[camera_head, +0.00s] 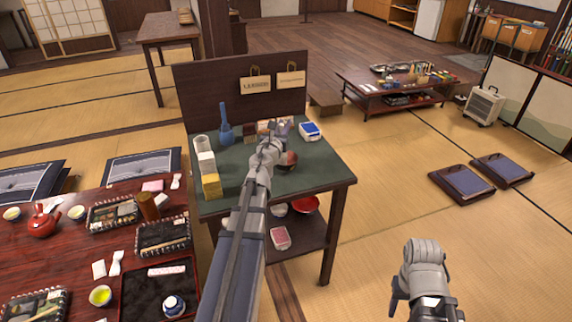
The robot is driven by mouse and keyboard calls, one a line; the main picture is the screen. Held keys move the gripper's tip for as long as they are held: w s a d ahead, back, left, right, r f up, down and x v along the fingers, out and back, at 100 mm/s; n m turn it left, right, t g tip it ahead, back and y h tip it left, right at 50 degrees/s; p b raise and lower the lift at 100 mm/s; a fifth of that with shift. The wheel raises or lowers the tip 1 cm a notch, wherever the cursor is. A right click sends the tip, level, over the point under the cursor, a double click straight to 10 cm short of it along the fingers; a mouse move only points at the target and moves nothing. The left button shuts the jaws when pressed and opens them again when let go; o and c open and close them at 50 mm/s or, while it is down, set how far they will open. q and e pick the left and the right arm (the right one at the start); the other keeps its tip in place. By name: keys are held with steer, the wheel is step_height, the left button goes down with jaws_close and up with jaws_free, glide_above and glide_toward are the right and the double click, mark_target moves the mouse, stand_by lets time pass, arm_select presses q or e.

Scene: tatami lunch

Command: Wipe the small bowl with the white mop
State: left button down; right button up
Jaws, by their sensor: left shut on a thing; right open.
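My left gripper (281,128) is over the green-topped table (318,178). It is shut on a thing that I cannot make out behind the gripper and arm. A small dark, reddish bowl (290,160) sits on the table just right of my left wrist, partly hidden by it. I cannot tell whether they touch. I cannot make out the white mop. My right gripper (424,308) is open at the lower right, over the tatami and away from the table.
The green table also holds a blue long-necked item (225,127), stacked white and yellow boxes (208,175) and a blue-and-white container (310,131). A dark back panel (215,90) rises behind. A red bowl (305,204) is on the lower shelf.

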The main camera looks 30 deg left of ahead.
arm_select(q)
steer(key=n+g+y, duration=0.6)
steer(key=n+g, duration=0.1)
steer(key=n+g+y, duration=0.6)
steer(key=g+y, duration=0.1)
steer(key=g, duration=0.1)
steer(key=shift+f+n+g, duration=0.1)
steer(key=shift+n+g, duration=0.2)
steer(key=shift+n, duration=0.1)
steer(key=shift+s, duration=0.1)
